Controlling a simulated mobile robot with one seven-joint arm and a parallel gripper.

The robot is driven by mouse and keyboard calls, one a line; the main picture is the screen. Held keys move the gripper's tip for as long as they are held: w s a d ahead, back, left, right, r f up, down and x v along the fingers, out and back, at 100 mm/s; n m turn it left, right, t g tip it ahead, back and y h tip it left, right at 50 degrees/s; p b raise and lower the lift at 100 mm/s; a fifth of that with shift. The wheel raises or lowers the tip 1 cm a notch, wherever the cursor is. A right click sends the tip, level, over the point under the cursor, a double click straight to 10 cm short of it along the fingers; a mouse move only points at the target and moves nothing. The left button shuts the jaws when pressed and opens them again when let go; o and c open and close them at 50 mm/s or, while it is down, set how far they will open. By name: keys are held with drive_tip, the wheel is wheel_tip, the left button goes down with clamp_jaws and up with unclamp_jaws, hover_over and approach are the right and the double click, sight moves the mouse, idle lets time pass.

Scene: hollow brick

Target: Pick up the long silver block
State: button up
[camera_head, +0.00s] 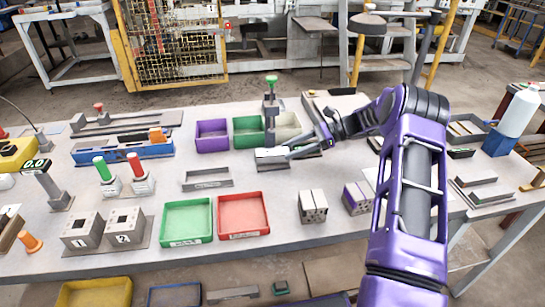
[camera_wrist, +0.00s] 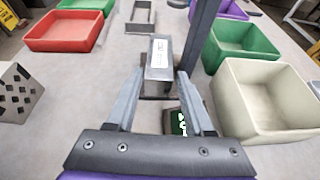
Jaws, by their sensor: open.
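A long silver block (camera_wrist: 159,56) with a white label on top lies straight ahead of my gripper (camera_wrist: 160,78) in the wrist view. My two fingers are open, with their tips at either side of the block's near end. I cannot tell whether they touch it. In the head view, the silver block (camera_head: 270,156) shows at the foot of a grey post stand (camera_head: 271,105) with a green knob, and my gripper (camera_head: 288,153) reaches it from the right.
The grey post rises close to the right finger. A beige bin (camera_wrist: 262,95) and green bin (camera_wrist: 242,42) stand on the right. A red tray (camera_head: 243,213), a green tray (camera_head: 187,220) and a hollow metal frame (camera_head: 207,179) lie in front. Bare table surrounds the frame.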

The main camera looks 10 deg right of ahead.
sight(272, 156)
drive_tip(key=x, duration=0.5)
drive_tip(key=shift+s+r, duration=0.1)
drive_tip(key=shift+r, duration=0.15)
clamp_jaws()
idle(1.1)
